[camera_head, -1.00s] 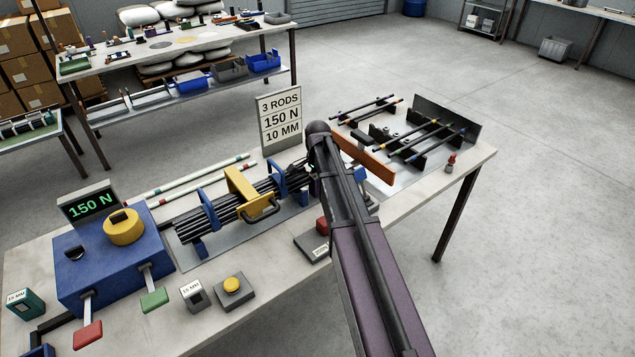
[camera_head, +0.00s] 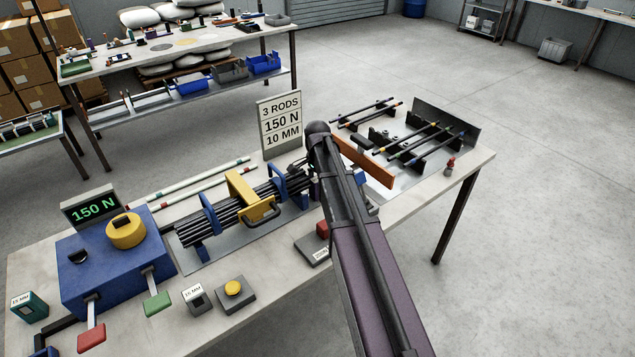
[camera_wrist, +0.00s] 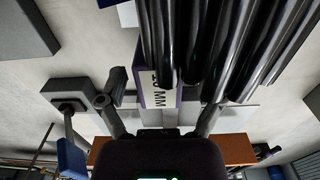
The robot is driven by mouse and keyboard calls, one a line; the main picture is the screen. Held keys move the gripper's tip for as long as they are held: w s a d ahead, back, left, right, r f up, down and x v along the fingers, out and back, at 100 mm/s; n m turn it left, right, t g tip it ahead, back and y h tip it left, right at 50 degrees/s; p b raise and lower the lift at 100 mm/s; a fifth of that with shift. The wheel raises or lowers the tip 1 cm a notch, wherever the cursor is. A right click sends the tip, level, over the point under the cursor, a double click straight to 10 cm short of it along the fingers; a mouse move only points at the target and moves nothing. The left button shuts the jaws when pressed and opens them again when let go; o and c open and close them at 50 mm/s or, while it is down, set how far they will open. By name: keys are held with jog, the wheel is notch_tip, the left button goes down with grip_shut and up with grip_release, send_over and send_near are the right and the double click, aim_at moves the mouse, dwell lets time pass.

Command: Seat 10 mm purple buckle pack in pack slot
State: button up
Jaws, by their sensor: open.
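The purple buckle pack (camera_wrist: 147,92) with a white label reading 10 MM shows in the wrist view, right beside the ends of the black rods (camera_wrist: 192,45). My gripper (camera_wrist: 163,112) is open, with one finger on each side of the pack and a visible gap at the left finger. I cannot tell whether the pack is fully down in its slot, as the rods and my gripper cover its surroundings. In the head view my arm hides the pack and most of my gripper. The black rod bundle (camera_head: 235,212) lies in blue supports.
A yellow clamp (camera_head: 243,194) spans the rods. A blue machine (camera_head: 113,263) reads 150 N. A sign (camera_head: 281,122) stands behind my arm. A rack with thin rods (camera_head: 428,141) is at the right, with an orange bar (camera_head: 365,162) beside my wrist. Small labelled blocks line the front edge.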

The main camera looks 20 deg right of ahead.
jog(key=shift+r+p, duration=5.1)
jog(key=shift+r, duration=0.3)
jog(key=shift+s, duration=0.1)
jog(key=s+a+n, duration=0.5)
jog(key=s+n, duration=0.2)
jog(key=s, duration=0.4)
jog(key=s+a+n, duration=0.5)
jog(key=s+n, duration=0.2)
jog(key=s, duration=0.4)
jog(key=c, duration=0.4)
